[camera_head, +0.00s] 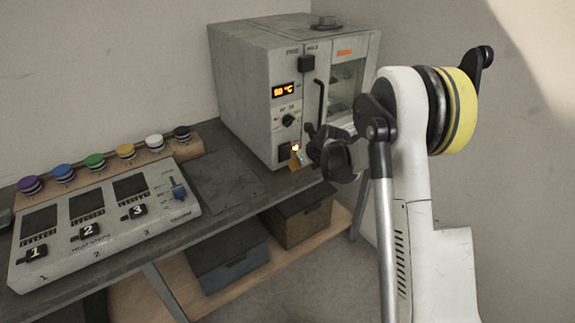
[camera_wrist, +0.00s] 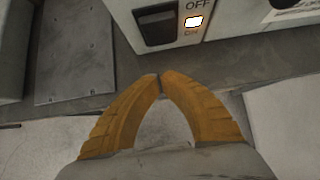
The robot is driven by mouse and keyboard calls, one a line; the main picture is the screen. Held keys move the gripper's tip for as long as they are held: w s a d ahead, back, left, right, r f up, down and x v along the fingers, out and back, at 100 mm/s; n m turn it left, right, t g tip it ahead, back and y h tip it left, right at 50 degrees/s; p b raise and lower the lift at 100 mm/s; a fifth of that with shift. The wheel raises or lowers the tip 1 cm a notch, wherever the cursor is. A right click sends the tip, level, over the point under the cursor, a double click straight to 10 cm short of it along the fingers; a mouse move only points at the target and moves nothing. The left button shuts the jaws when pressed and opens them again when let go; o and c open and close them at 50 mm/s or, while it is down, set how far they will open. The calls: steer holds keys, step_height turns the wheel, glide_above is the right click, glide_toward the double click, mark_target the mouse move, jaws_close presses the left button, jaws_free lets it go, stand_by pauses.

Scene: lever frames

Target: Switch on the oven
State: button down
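The oven (camera_head: 245,85) is a grey box at the back of the bench, with a lit orange display (camera_head: 284,90) reading a temperature in °C. Its power switch (camera_wrist: 157,24) is a dark rocker at the bottom of the front panel, seen in the wrist view beside OFF and ON labels. A bright lamp (camera_wrist: 193,21) glows between the labels. My gripper (camera_wrist: 159,78) has yellow fingers with their tips together and nothing between them. The tips are just below the switch in the wrist view, apparently apart from it. In the head view my gripper (camera_head: 297,163) is at the oven's lower front corner.
A grey panel (camera_head: 100,225) with several numbered switches stands on the bench at left, with several coloured knobs (camera_head: 95,160) behind it. A flat plate (camera_head: 225,180) lies between panel and oven. Boxes (camera_head: 300,215) sit on the lower shelf. The oven's door handle (camera_head: 320,103) projects above my gripper.

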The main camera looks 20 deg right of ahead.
steer(key=s+f+p+v, duration=0.1)
steer(key=p+v, duration=0.1)
steer(key=v, duration=0.6)
steer(key=shift+d, duration=0.4)
steer(key=shift+r, duration=0.1)
steer(key=s+a+r+n+h, duration=0.1)
steer(key=s+a+r+n, duration=0.2)
steer(key=s+r+n, duration=0.45)
steer(key=s+a+r+n, duration=0.4)
steer(key=s+r+n, duration=0.2)
steer(key=s+n, duration=0.25)
steer(key=s+a+n+h, duration=0.1)
steer(key=s+a+n, duration=0.1)
steer(key=s+n, duration=1.4)
steer(key=shift+s+r, duration=0.3)
steer(key=shift+s, duration=0.35)
